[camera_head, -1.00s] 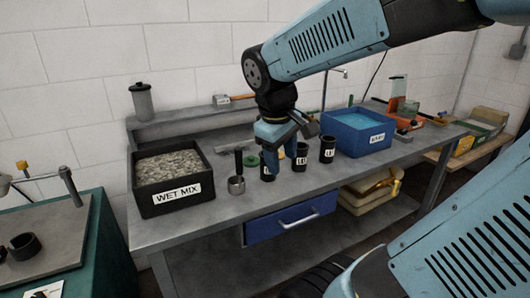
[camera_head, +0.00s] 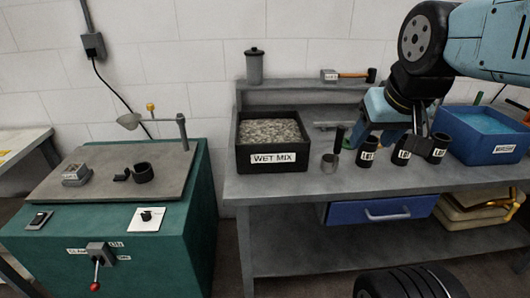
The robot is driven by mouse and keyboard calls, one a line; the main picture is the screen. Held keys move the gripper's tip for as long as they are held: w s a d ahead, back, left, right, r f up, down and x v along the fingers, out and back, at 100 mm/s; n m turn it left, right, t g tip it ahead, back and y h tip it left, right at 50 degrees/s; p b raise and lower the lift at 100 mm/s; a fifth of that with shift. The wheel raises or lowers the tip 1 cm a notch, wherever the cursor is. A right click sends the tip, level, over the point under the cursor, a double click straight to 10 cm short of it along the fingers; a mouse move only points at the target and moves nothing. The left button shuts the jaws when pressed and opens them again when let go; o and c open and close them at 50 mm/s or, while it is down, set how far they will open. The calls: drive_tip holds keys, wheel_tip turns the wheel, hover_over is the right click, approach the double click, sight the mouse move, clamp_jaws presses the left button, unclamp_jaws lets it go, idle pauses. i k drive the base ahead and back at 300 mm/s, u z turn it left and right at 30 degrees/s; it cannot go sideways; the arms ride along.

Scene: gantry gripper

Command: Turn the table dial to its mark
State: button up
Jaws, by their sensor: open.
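A small black knob (camera_head: 146,215), which looks like the dial, sits on a white plate (camera_head: 135,222) on the front top of a teal machine (camera_head: 175,255) at the left. The knob's mark is too small to make out. My gripper (camera_head: 388,130) is open over the grey bench at the right, just behind a row of black labelled cups (camera_head: 400,150). It is far to the right of the knob, and no object shows held between its fingers.
The WET MIX bin (camera_head: 272,160), a metal cup (camera_head: 329,163) and a blue tub (camera_head: 485,150) stand on the bench.

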sight(146, 216)
drive_tip(key=z, duration=1.5)
drive_tip(key=i, duration=0.1)
drive_tip(key=u, duration=2.95)
